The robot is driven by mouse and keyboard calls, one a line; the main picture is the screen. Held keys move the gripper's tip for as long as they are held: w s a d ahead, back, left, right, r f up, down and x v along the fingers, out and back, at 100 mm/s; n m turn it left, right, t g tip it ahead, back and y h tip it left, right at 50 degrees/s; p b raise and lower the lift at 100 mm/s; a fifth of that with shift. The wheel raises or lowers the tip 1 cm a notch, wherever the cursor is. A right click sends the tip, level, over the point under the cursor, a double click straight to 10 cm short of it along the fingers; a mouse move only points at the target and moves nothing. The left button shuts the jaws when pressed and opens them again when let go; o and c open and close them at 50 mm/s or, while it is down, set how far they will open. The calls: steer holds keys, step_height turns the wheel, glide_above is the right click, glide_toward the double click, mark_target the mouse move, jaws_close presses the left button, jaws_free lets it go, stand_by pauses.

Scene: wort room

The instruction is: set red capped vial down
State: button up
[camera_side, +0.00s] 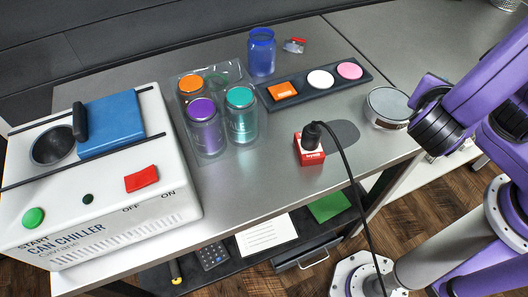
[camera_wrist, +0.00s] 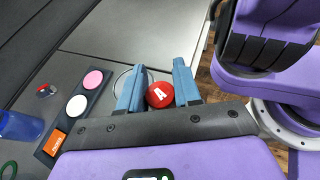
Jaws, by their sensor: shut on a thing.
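The red capped vial (camera_wrist: 160,95) shows in the wrist view as a round red cap with a white mark, seen from above. My gripper (camera_wrist: 156,76) has its two blue-grey fingers on either side of the vial and is shut on it. The vial's body is hidden under the cap. In the side view I cannot make out the fingers or the vial; only my purple arm shows at the right edge.
A round silver-rimmed tin (camera_side: 388,107) stands near the table's right edge; part of it shows behind my fingers (camera_wrist: 124,78). A red box (camera_side: 309,150) with a black plug and cable, a tray of coloured pieces (camera_side: 312,83), a blue jar (camera_side: 262,53) and a can chiller (camera_side: 100,180) stand leftward.

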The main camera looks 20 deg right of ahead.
steer(key=s+a+m+g+y, duration=1)
steer(key=a+m+g, duration=0.2)
steer(key=m+g, duration=0.8)
steer(key=w+a+r+m+t+y, duration=0.9)
steer(key=w+a+m+t+y, duration=0.25)
steer(key=m+y, duration=0.55)
step_height(320, 180, down, 11)
steer(key=m+h, duration=0.1)
steer(key=m, duration=0.1)
steer(key=w+a+f, duration=0.2)
steer(key=a+f, duration=0.1)
steer(key=a, duration=0.1)
steer(key=w+a+f, duration=0.3)
steer(key=a, duration=0.1)
steer(key=w+a+f, duration=0.2)
steer(key=a+f, duration=0.2)
steer(key=shift+w, duration=0.25)
steer(key=shift+a+f, duration=0.1)
steer(key=shift+f, duration=1.35)
steer(key=shift+f, duration=0.1)
